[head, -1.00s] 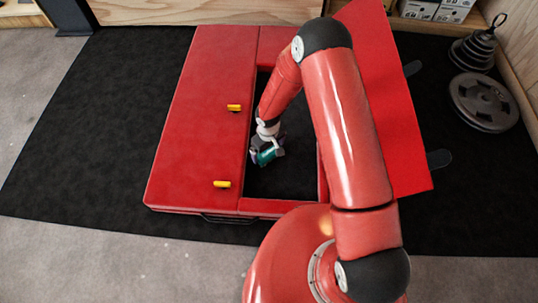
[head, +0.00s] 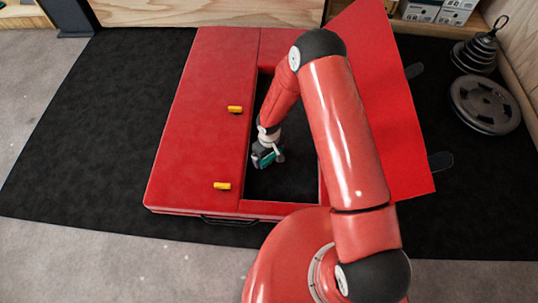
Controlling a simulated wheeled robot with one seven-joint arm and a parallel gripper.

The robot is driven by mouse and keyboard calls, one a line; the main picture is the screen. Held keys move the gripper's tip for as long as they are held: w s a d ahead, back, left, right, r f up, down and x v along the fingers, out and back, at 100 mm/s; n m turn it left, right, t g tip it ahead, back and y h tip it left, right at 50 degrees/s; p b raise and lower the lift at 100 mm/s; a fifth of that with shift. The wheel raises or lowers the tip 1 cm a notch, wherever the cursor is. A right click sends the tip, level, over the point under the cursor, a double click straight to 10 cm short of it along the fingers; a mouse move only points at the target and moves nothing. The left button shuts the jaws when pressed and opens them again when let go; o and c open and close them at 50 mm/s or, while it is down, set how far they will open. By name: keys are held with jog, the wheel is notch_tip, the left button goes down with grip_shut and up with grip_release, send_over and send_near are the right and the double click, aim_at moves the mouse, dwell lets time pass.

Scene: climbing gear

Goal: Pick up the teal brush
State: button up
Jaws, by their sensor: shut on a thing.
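The teal brush (head: 267,160) shows as a small teal patch at the end of my arm, partly hidden by the jaws. My gripper (head: 266,158) is shut on it. Both are over the dark opening in the red mat, close to the opening's left edge. The fingertips are too small to make out clearly, and I cannot tell how high the brush is above the floor of the opening.
The red mat (head: 202,120) surrounds the opening, with two yellow pieces (head: 235,109) on its left part. A raised red flap (head: 385,110) stands at the right. Weight plates (head: 485,103) lie at the far right. Black flooring (head: 110,130) is clear at the left.

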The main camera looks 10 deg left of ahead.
notch_tip(320, 180, up, 20)
jog(key=p, duration=0.3)
